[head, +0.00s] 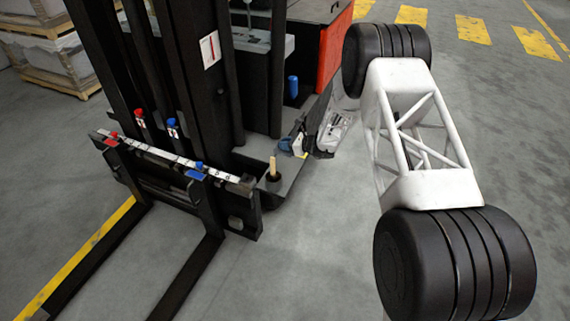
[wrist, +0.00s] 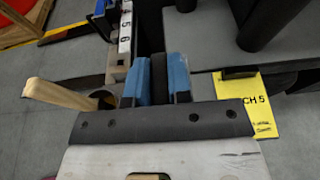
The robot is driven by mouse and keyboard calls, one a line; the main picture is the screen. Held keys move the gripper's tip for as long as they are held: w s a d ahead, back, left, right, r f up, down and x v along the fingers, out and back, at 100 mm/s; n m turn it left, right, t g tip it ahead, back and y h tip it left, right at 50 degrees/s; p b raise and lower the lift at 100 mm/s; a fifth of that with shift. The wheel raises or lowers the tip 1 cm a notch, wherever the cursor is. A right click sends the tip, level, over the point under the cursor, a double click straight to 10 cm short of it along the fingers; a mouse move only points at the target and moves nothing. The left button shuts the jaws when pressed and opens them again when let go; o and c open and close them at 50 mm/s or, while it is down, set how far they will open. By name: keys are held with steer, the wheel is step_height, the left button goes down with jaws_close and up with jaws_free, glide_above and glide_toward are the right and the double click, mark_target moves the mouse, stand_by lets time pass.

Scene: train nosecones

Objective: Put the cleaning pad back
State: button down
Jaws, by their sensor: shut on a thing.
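My gripper (head: 301,143) is beside the forklift mast, low over its grey ledge. Blue shows on both sides of a dark upright piece between the fingertips.
A wooden-handled tool (head: 272,165) stands in a black cup (head: 271,183) close by. A numbered strip (head: 165,153) with red and blue clips runs along the carriage. A yellow tag (wrist: 262,100) is right of the gripper. A blue can (head: 292,87) stands behind.

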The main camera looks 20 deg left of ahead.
mark_target(285, 153)
steer(key=shift+f, duration=2.75)
steer(key=shift+f, duration=0.1)
steer(key=shift+f, duration=1.8)
steer(key=shift+f, duration=0.15)
steer(key=c, duration=1.1)
jaws_free()
steer(key=shift+o, duration=0.2)
steer(key=shift+r, duration=0.2)
steer(key=v, duration=1.2)
